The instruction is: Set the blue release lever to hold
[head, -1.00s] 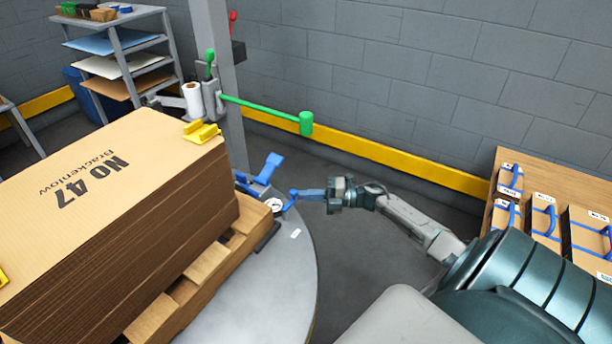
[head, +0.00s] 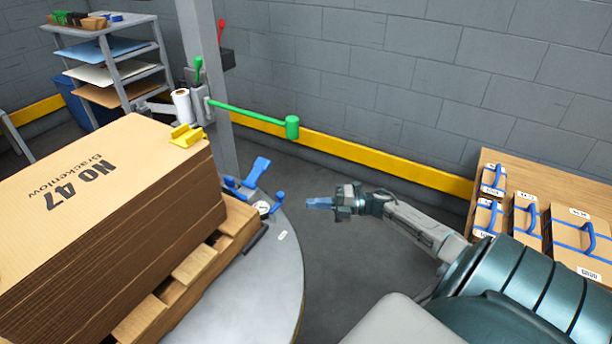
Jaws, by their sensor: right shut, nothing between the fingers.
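A small blue lever with a round knob (head: 279,197) stands at the edge of the round grey turntable, beside a white dial (head: 262,207). A larger blue paddle (head: 258,171) rises at a tilt just behind it. I cannot tell from the picture which of the two is the release lever, nor read the dial's marks. My right gripper (head: 310,203) is shut and empty, its blue fingers pointing left at the knob with a clear gap between. My left gripper is not in view.
A tall stack of cardboard blanks (head: 110,190) on a wooden pallet (head: 215,255) fills the left of the turntable (head: 270,270). A green-ended bar (head: 250,116) reaches out from the post above the levers. Blue-strapped boxes (head: 580,237) lie on a table at right.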

